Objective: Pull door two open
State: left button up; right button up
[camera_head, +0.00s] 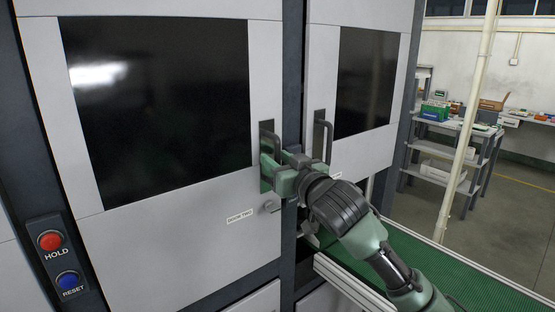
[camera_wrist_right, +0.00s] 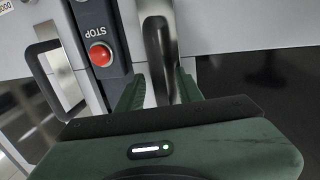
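Door two (camera_head: 181,236) is a light grey panel with a large dark window and a label reading DOOR TWO. It looks closed. Its dark upright bar handle (camera_head: 271,141) is near its right edge. My right gripper (camera_head: 267,168) is at the lower part of this handle. In the right wrist view the handle (camera_wrist_right: 158,45) runs between the two green fingers of my right gripper (camera_wrist_right: 160,88), one on each side. The fingers are apart, with narrow gaps beside the handle, so they look not clamped. My left gripper is not in view.
A neighbouring door (camera_head: 360,152) with its own handle (camera_head: 322,135) is to the right, past a dark post. A red STOP button (camera_wrist_right: 100,54) is on the post beside my gripper. HOLD (camera_head: 50,240) and RESET (camera_head: 67,280) buttons are at lower left. A green conveyor (camera_head: 450,262) lies right.

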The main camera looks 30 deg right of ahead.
grip_shut()
dwell(1.3)
